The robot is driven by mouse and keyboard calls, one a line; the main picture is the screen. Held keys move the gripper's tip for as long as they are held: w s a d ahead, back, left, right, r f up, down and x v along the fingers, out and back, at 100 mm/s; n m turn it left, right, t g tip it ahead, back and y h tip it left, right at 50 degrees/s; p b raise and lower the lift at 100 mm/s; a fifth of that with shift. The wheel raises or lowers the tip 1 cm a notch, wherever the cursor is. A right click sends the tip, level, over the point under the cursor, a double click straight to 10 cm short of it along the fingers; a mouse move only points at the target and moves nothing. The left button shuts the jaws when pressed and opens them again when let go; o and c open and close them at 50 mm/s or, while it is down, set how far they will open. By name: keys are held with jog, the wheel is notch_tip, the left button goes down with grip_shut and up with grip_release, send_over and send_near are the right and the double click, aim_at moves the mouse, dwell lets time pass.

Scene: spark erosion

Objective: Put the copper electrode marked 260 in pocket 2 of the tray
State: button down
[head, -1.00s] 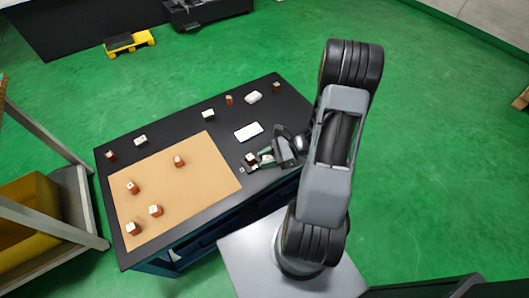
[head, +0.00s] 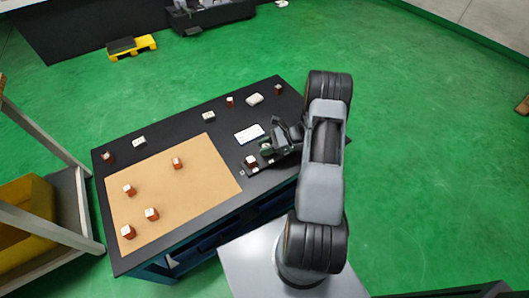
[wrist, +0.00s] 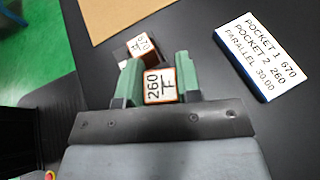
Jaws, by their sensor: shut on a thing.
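My gripper (wrist: 158,84) is shut on the copper electrode marked 260 (wrist: 160,86), its white marked top held between green fingers in the wrist view. In the head view my gripper (head: 267,147) is low over the table's right part; the held electrode is hard to make out there. A second electrode, marked 670 (wrist: 141,46), sits just beyond the fingers in the wrist view, and also shows in the head view (head: 251,161). It appears seated in the dark tray (head: 257,170). Pocket 2 is hidden by my gripper. I cannot tell whether the held electrode touches the tray.
A card (wrist: 268,52) reads pocket 1 670, pocket 2 260, parallel 30.00. A tan mat (head: 170,195) bears several electrodes. More electrodes and small pale blocks (head: 139,142) lie along the table's back edge. The dark table (head: 180,130) is clear between them.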

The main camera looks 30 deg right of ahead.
notch_tip(320, 180, down, 3)
jog(key=shift+f+b, duration=0.1)
jog(key=shift+b, duration=0.25)
jog(key=c, duration=0.8)
grip_release()
jog(key=p+v, duration=0.1)
jog(key=v, duration=1)
jog(key=shift+d+r, duration=0.15)
jog(key=shift+r, duration=0.05)
jog(key=a+r+n+g+h, duration=0.35)
jog(key=a+r+n, duration=0.2)
jog(key=r, duration=0.25)
jog(key=s+a+r+n+t+h, duration=0.2)
jog(key=s+a+r+n+h, duration=0.7)
jog(key=s+a+r+n, duration=0.4)
jog(key=shift+a+r+n+t+h, duration=0.3)
jog(key=shift+r+n, duration=0.65)
jog(key=shift+n, duration=0.4)
